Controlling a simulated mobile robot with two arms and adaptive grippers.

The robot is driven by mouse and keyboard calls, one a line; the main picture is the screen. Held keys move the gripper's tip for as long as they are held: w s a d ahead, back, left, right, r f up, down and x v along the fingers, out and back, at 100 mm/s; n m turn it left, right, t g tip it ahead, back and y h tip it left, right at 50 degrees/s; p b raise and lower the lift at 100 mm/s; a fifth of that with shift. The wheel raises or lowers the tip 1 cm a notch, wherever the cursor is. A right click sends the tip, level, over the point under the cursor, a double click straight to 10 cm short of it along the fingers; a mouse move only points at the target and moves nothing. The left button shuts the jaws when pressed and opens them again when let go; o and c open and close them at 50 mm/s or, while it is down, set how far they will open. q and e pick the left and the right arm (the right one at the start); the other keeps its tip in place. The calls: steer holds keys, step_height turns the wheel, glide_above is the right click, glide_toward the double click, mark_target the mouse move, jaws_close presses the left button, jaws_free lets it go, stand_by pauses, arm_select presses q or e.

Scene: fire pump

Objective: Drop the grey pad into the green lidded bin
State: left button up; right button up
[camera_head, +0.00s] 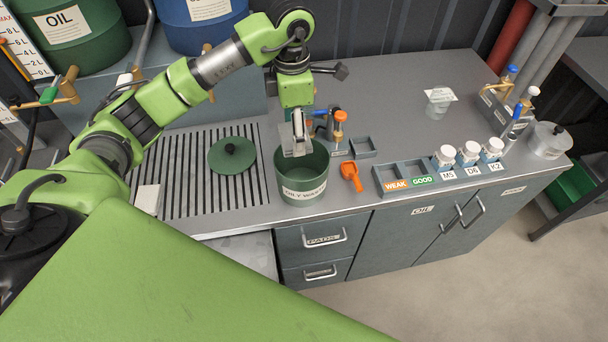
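The green bin (302,187), labelled as oily waste, stands open on the grey worktop. Its green lid (232,156) with a black knob lies apart from it, on the slotted drain grate to the left. My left gripper (298,122) points down over the mouth of the bin. It appears shut on the grey pad (290,146), which hangs at the bin's rear rim level. The fingers and pad are small and partly overlap, so the exact grip is hard to see. My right gripper is out of view.
An orange scoop (352,178) lies right of the bin. Valves (339,127) stand behind the bin. A pale block (148,198) lies on the grate's left. The worktop's middle right is clear.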

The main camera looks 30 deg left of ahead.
arm_select(q)
steer(key=o, duration=1)
steer(key=shift+s+f, duration=0.1)
steer(key=shift+f, duration=0.05)
steer(key=shift+o, duration=0.2)
step_height(320, 180, up, 12)
